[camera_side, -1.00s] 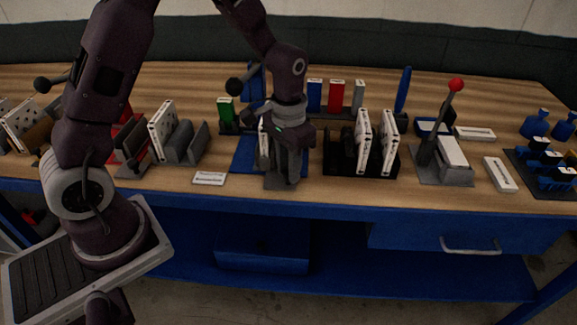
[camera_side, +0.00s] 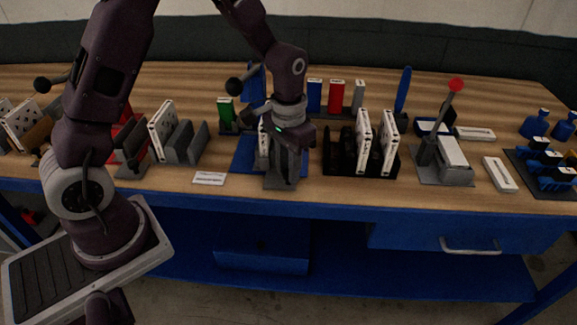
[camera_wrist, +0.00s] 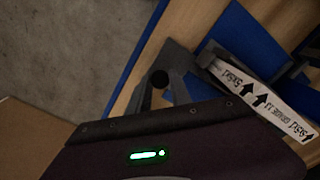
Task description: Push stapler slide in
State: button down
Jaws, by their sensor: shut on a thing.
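My gripper (camera_side: 285,150) points down over the grey stapler station (camera_side: 276,184) at the front middle of the bench. In the wrist view, a black round knob (camera_wrist: 158,78) shows among the dark grey parts just past my gripper's body. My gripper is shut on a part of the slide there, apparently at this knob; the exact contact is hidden. A white boxed filter (camera_wrist: 262,96) with black arrows and print lies close beside it on the blue mat. It also shows in the side view (camera_side: 263,150), partly behind my gripper. How far in the slide sits is hidden.
A black rack (camera_side: 343,165) with upright white filters stands to the right. Further right is a grey press with a red-knobbed lever (camera_side: 455,86). Grey holders (camera_side: 180,143) stand to the left. A white label (camera_side: 209,178) lies on the bench near the front edge.

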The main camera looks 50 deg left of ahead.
aim_at(268, 181)
jog(key=shift+s+a, duration=1.65)
jog(key=shift+a, duration=0.05)
jog(key=c, duration=1.2)
grip_release()
jog(key=shift+o, duration=0.2)
